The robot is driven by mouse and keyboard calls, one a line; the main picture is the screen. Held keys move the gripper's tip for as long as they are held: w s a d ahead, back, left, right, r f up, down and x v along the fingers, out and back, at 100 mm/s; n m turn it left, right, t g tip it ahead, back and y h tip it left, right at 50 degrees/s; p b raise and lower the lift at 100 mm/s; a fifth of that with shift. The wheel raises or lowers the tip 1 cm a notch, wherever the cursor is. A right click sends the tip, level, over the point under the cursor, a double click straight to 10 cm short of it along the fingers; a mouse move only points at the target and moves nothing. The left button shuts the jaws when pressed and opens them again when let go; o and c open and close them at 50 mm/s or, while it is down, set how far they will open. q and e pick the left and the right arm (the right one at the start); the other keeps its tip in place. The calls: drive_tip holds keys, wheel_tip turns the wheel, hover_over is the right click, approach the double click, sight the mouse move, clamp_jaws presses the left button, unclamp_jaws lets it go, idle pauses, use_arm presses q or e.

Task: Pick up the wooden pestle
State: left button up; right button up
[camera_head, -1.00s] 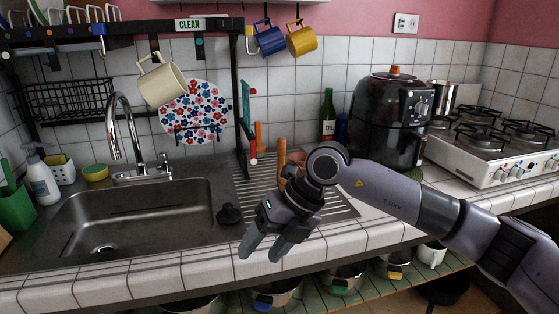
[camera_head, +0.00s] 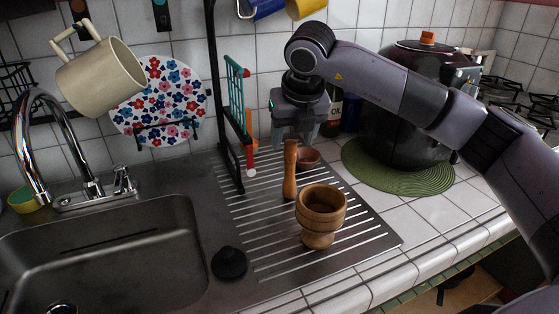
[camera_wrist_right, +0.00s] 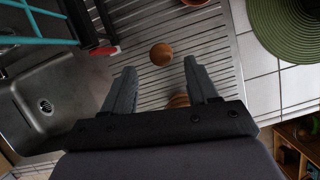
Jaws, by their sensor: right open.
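The wooden pestle (camera_head: 290,172) stands upright on the ribbed metal drainboard, just behind and left of the wooden mortar (camera_head: 321,212). My right gripper (camera_head: 293,138) is open and empty, pointing down over the pestle's top end. In the head view the pestle's top shows between the two fingertips. In the right wrist view the pestle (camera_wrist_right: 161,54) is a round brown end just beyond the open fingertips (camera_wrist_right: 160,66). The mortar (camera_wrist_right: 178,101) is mostly hidden behind the gripper body there. My left gripper is not in view.
A small brown bowl (camera_head: 307,158) sits close behind the pestle. A black stopper (camera_head: 229,263) lies by the sink (camera_head: 120,250). A dark rack post (camera_head: 226,110) stands left of the gripper. A black cooker (camera_head: 410,110) on a green mat (camera_head: 425,186) stands to the right.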

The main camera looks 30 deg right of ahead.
sight(292, 152)
drive_tip(key=shift+w+f, duration=0.15)
drive_tip(key=shift+f, duration=0.05)
drive_tip(key=p+x, duration=0.2)
drive_tip(key=x, duration=0.3)
drive_tip(key=shift+d+f, duration=0.2)
drive_tip(key=shift+w+f, duration=0.15)
drive_tip(key=shift+f, duration=0.4)
drive_tip(key=c, duration=1)
